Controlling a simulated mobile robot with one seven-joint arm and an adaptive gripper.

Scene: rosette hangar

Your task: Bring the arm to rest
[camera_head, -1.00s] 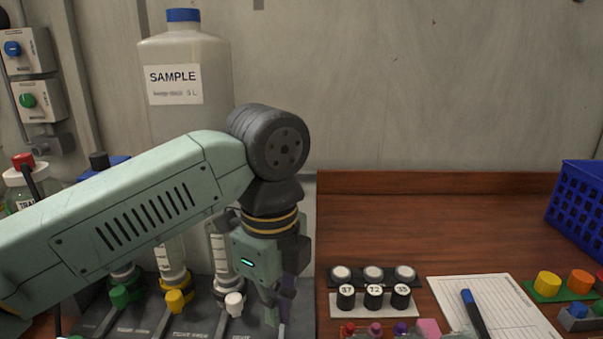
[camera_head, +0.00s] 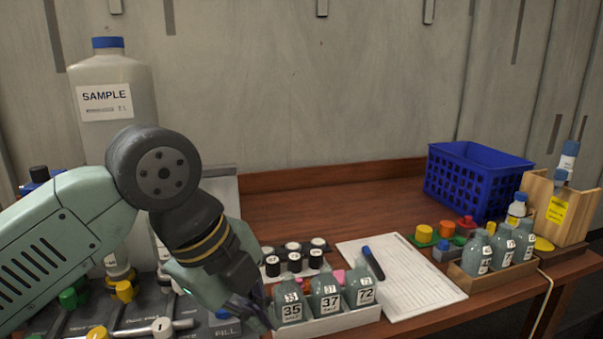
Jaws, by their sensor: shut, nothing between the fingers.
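My arm reaches in from the left, with its green forearm and dark wrist joint in front of the sampling panel. My gripper (camera_head: 262,322) points down and to the right at the lower middle, beside the white tray (camera_head: 340,322) of labelled bottles. It is shut and holds nothing. Its fingertips are partly hard to make out against the tray's left end and the bottle marked 35 (camera_head: 291,304). I cannot tell whether they touch it. Bottles marked 37 (camera_head: 325,295) and 72 (camera_head: 361,289) stand upright in the same tray.
A large SAMPLE jug (camera_head: 105,98) stands behind my arm, above valves with coloured handles. A clipboard sheet (camera_head: 400,280) with a pen (camera_head: 373,263), a blue crate (camera_head: 475,180) and a wooden tray of bottles (camera_head: 470,285) lie to the right. The bench's back middle (camera_head: 330,200) is clear.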

